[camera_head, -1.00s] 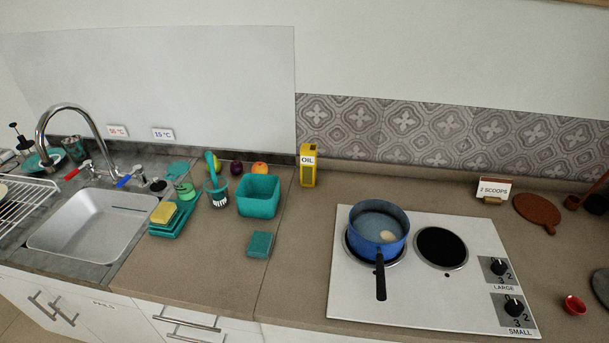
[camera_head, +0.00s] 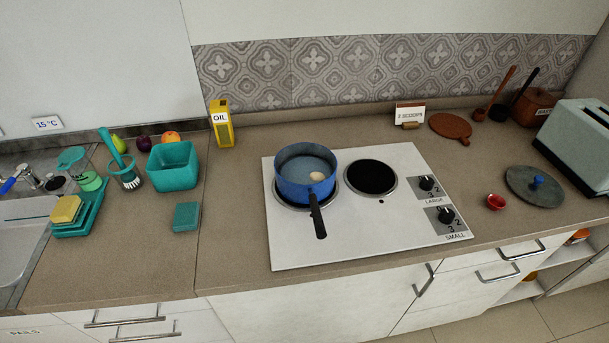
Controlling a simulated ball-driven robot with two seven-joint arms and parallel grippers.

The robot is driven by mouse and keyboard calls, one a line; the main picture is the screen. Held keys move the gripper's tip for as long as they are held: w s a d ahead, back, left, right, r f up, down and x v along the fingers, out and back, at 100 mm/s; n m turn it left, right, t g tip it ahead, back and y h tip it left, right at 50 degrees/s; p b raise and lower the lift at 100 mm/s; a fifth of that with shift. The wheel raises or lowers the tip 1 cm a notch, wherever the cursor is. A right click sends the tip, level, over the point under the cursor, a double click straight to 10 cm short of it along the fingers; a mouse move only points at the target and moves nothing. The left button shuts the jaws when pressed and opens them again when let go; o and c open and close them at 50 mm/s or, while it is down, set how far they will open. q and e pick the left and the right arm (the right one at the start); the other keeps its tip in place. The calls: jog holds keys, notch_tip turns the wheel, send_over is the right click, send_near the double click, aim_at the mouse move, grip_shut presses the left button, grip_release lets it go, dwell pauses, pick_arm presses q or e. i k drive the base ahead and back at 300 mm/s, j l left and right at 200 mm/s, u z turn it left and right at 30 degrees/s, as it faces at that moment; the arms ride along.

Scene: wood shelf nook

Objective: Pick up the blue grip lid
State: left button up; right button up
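The lid (camera_head: 519,192) is a dark grey disc with a small blue grip knob (camera_head: 538,181) at its middle. It lies flat on the counter at the right, right of the stove and in front of the toaster. A blue pot (camera_head: 291,190) with a black handle stands without a lid on the left burner, with a pale round thing in its liquid. Neither of my grippers shows in the head view.
A white stove plate (camera_head: 340,242) carries two knobs near the lid. A yellow oil box (camera_head: 222,124) and teal items stand left. The counter edge runs in front.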

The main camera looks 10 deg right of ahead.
aim_at(534, 185)
jog(key=z, duration=1.75)
jog(key=i+l, duration=0.1)
jog(key=l+u, duration=0.05)
jog(key=l, duration=0.05)
